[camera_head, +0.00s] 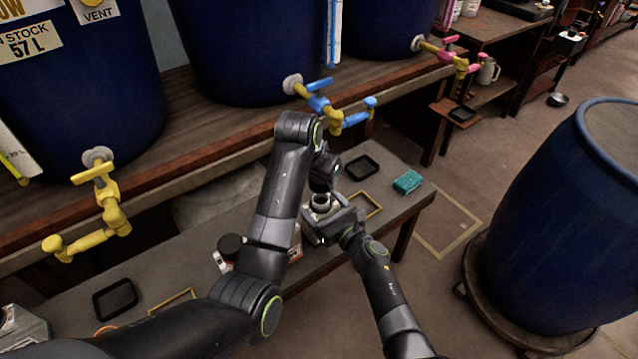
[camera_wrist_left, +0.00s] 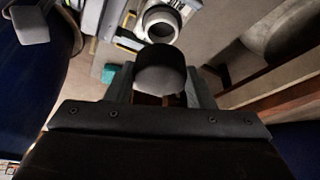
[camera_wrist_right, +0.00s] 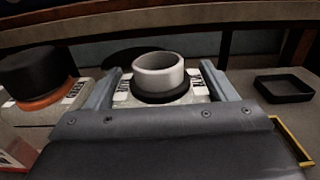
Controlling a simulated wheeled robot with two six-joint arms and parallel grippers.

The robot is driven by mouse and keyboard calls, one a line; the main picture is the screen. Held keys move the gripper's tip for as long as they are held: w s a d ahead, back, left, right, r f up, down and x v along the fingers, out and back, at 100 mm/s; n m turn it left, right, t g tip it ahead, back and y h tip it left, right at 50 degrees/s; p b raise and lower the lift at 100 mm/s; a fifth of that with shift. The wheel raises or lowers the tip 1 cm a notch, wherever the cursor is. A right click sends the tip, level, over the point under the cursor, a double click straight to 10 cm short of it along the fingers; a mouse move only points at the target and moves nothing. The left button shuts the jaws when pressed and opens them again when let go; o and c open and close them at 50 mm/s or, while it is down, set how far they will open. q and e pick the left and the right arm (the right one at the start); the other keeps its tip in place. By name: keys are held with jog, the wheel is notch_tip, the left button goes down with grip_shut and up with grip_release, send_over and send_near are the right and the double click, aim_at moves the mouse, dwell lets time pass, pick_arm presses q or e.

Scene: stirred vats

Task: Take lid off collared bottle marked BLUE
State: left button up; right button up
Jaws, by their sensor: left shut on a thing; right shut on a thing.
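The collared bottle (camera_wrist_right: 162,85) stands on the bench with its pale neck open and a black collar around it. Its open neck also shows in the head view (camera_head: 321,203) and the left wrist view (camera_wrist_left: 160,24). Its label lettering is too small to read surely. My right gripper (camera_wrist_right: 170,92) is shut on the bottle's body, one finger on each side. My left gripper (camera_wrist_left: 160,85) is shut on a black lid (camera_wrist_left: 160,70), held apart from the bottle, above the neck.
Another bottle (camera_wrist_right: 38,75) with a black lid and orange collar stands beside the held one. A black tray (camera_head: 362,167), a yellow outline (camera_head: 368,204) and a teal sponge (camera_head: 407,182) lie on the bench. Blue-handled taps (camera_head: 325,103) overhang it behind my left arm.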

jog(key=o, duration=1.4)
pick_arm(q)
jog(key=shift+r, duration=0.1)
pick_arm(e)
jog(key=shift+s+d, duration=0.1)
pick_arm(q)
jog(key=shift+r, duration=0.15)
pick_arm(e)
jog(key=shift+s+d, duration=0.2)
jog(key=shift+s, duration=0.1)
pick_arm(q)
notch_tip(320, 180, up, 2)
jog(key=shift+p, duration=1.2)
pick_arm(e)
jog(key=v, duration=1.1)
